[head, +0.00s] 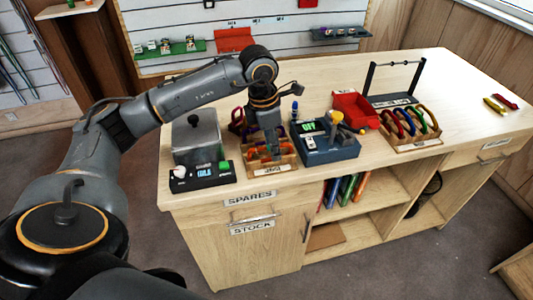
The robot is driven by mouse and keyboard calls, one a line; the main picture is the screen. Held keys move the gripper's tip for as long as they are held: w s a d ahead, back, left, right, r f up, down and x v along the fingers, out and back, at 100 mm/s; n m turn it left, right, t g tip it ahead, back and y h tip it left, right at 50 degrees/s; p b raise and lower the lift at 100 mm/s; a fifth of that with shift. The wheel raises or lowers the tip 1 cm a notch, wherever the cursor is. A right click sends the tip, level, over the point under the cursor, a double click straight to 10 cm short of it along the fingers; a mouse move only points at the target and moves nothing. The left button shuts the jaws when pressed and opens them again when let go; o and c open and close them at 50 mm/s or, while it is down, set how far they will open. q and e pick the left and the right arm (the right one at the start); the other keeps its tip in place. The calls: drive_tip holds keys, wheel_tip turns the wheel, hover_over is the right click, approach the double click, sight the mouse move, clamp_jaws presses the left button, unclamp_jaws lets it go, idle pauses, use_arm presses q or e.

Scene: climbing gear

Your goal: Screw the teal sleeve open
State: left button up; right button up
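My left gripper (272,140) points down over a small wooden tray (272,168) with a white label near the counter's front edge. Orange and red pieces (280,149) show in this tray around the fingertips. The fingers are small and partly lost against the tray, so I cannot tell if they are open or shut, or touching anything. A second wooden tray (418,145) to the right holds several coloured carabiners (408,122), in red, blue, green and yellow. I cannot make out a teal sleeve on any of them. My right gripper is not in view.
A grey box (195,137) stands behind a dark device with a green button (224,166), left of the gripper. A blue device with a green display (325,150) stands close on the right. A red bin (355,108) is behind. The counter's right side is mostly clear.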

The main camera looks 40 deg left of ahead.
use_arm(q)
drive_tip(key=shift+f, duration=0.2)
drive_tip(key=shift+f+b, duration=1.15)
drive_tip(key=shift+f, duration=0.05)
drive_tip(key=shift+w+a, duration=0.5)
drive_tip(key=shift+a, duration=0.05)
drive_tip(key=shift+r, duration=0.1)
drive_tip(key=shift+r+p, duration=0.8)
drive_tip(key=shift+r, duration=0.55)
drive_tip(key=shift+s, duration=0.1)
drive_tip(key=shift+s+d, duration=0.45)
drive_tip(key=shift+d, duration=0.05)
drive_tip(key=shift+f, duration=0.2)
